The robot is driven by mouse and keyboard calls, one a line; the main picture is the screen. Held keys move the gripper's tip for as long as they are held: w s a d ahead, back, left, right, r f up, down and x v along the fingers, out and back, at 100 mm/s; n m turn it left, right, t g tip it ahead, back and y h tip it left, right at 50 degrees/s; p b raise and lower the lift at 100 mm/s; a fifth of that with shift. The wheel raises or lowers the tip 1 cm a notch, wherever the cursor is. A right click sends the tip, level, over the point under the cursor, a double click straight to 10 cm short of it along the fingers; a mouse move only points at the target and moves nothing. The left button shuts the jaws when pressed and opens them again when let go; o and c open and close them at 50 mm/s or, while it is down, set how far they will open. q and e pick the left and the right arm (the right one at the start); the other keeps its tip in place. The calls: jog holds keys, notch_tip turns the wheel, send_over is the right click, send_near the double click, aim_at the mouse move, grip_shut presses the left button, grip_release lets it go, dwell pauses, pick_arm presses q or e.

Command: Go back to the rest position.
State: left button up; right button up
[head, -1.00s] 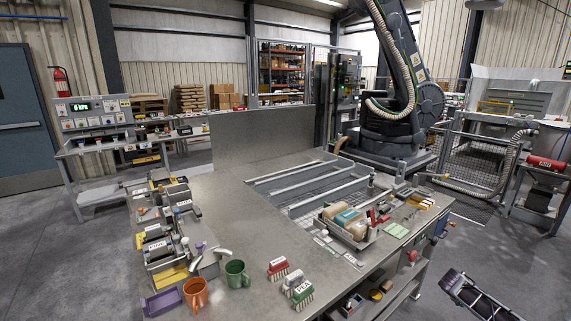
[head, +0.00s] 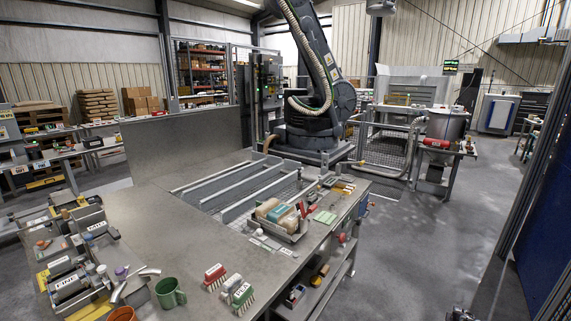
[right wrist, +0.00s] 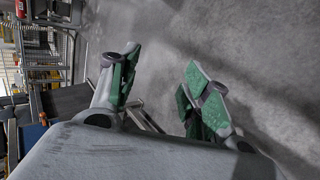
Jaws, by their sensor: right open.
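My right gripper (right wrist: 163,72) is open in the right wrist view, with its two green-padded fingers spread apart. Nothing is between them, and grey floor shows beyond. My left gripper is not in view.
The bench holds a tray of soaps (head: 281,218), several brushes (head: 241,295), a green mug (head: 170,293) and an orange mug (head: 122,314). A large robot arm (head: 315,65) stands behind. Open floor (head: 420,245) lies to the right, bounded by a blue panel (head: 545,250).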

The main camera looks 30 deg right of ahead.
jog(key=s+d+n, duration=0.1)
jog(key=s+n, duration=0.1)
jog(key=s, duration=0.3)
jog(key=s+a+f+m+g+y, duration=0.1)
jog(key=s+a+f+y, duration=0.15)
jog(key=a+f, duration=0.95)
jog(key=s+a+f+m+y, duration=0.1)
jog(key=s+a+f+y, duration=0.15)
jog(key=a+f, duration=0.9)
jog(key=s+a+f+y, duration=0.1)
jog(key=a+f, duration=0.1)
jog(key=a, duration=1.3)
jog(key=s+a+f+m+y, duration=0.1)
jog(key=a+f+y, duration=0.1)
jog(key=a, duration=1.3)
jog(key=s+a+f+m+y, duration=0.1)
jog(key=a+f, duration=0.3)
jog(key=a, duration=1)
jog(key=shift+s+a, duration=0.4)
jog(key=shift+s, duration=0.05)
jog(key=shift+f, duration=0.1)
